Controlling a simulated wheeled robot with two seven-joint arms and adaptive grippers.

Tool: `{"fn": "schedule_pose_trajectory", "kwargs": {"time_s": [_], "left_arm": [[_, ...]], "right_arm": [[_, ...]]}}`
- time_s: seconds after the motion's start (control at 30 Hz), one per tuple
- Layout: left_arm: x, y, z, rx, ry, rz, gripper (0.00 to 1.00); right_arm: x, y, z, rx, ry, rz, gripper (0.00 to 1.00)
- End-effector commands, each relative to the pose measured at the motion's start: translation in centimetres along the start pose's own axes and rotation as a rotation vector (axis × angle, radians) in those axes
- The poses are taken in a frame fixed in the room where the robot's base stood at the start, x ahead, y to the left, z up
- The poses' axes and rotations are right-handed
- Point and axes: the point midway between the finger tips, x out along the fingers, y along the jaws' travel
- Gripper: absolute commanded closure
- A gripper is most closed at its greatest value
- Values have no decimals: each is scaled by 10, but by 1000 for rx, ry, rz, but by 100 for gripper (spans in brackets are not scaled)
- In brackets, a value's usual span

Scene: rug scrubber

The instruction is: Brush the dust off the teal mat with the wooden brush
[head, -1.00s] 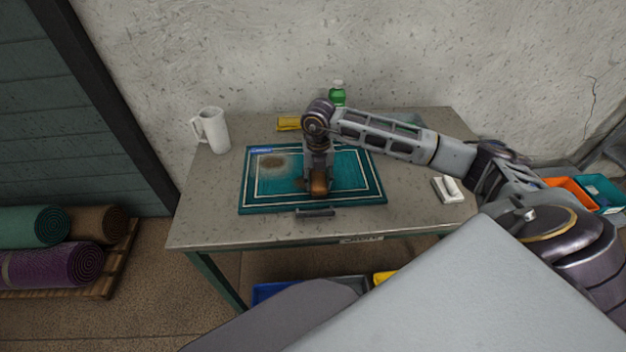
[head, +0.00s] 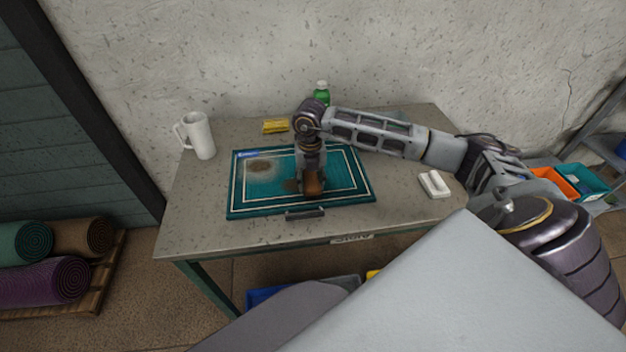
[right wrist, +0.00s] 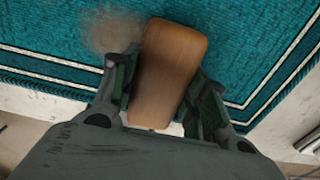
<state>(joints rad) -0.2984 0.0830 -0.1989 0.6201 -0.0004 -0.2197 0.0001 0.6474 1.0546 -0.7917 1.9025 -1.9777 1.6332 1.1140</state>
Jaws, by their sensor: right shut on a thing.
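The teal mat (head: 345,181) with white border lines lies flat on the table. A brown dust patch (head: 262,166) is on its upper left part, and a smaller brown patch (head: 291,186) shows just left of my gripper. My right gripper (head: 312,184) is shut on the wooden brush (head: 314,188), over the middle of the mat. In the right wrist view the brush's brown back (right wrist: 168,72) sits between the two fingers, with dust (right wrist: 112,32) beside it on the left. The bristles are hidden, so I cannot tell if they touch the mat. My left gripper is not in view.
On the grey table (head: 200,222) stand a white mug (head: 200,137) at left, a yellow item (head: 275,126) and a green bottle (head: 322,93) at the back, a white dish (head: 434,185) at right. A dark handle-like piece (head: 305,213) lies at the mat's front edge.

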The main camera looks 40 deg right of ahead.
Motion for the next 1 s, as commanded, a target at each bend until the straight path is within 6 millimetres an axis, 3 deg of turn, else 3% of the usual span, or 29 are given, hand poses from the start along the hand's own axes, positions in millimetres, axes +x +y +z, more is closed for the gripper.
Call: {"fn": "schedule_pose_trajectory", "kwargs": {"time_s": [0.4, 1.0], "left_arm": [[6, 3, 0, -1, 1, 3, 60], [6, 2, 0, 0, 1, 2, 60]], "right_arm": [[3, 29, 0, -1, 1, 1, 87], [5, 38, -2, -2, 4, 1, 87]]}}
